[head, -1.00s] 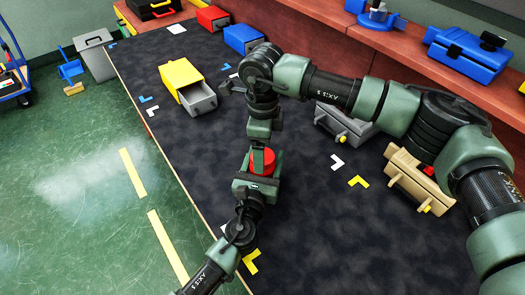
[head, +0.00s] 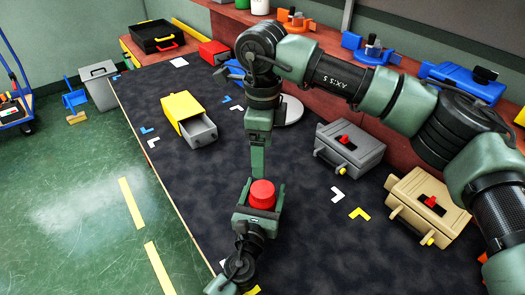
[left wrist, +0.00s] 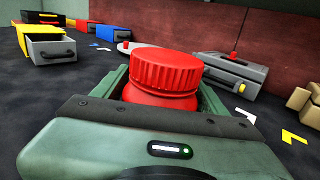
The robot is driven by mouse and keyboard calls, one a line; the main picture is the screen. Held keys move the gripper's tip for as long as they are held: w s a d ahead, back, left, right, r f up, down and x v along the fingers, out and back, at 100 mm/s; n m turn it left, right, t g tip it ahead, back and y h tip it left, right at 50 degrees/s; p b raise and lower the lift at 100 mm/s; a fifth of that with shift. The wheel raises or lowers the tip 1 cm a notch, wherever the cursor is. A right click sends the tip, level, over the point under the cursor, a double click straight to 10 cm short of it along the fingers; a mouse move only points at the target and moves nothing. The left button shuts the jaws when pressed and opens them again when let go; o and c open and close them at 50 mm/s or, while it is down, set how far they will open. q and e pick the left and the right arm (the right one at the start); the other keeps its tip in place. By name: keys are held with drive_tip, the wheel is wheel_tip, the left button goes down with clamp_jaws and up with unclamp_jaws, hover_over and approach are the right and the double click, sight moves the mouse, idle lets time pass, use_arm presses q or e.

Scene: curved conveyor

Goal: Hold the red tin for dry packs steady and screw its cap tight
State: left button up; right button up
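The red tin (left wrist: 160,103) stands upright between the jaws of my left gripper (head: 257,213), which is shut on its body. Its ribbed red cap (left wrist: 166,70) sits on top and looks slightly tilted in the left wrist view. The cap also shows in the head view (head: 262,190). My right gripper (head: 258,162) points down just behind the cap in the head view and looks clear of it. It is seen edge-on, so its opening cannot be told, and it does not show in the left wrist view. The tin's lower part is hidden by my left gripper.
A yellow box with an open grey drawer (head: 200,132) stands left on the dark table (head: 310,235). A pale disc (head: 291,112) lies behind my right arm. A grey case (head: 360,150) and a tan case (head: 440,200) stand right. Coloured corner marks lie flat.

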sight(262, 204)
use_arm(q)
drive_tip(key=shift+o, duration=0.7)
drive_tip(key=shift+v, duration=3.85)
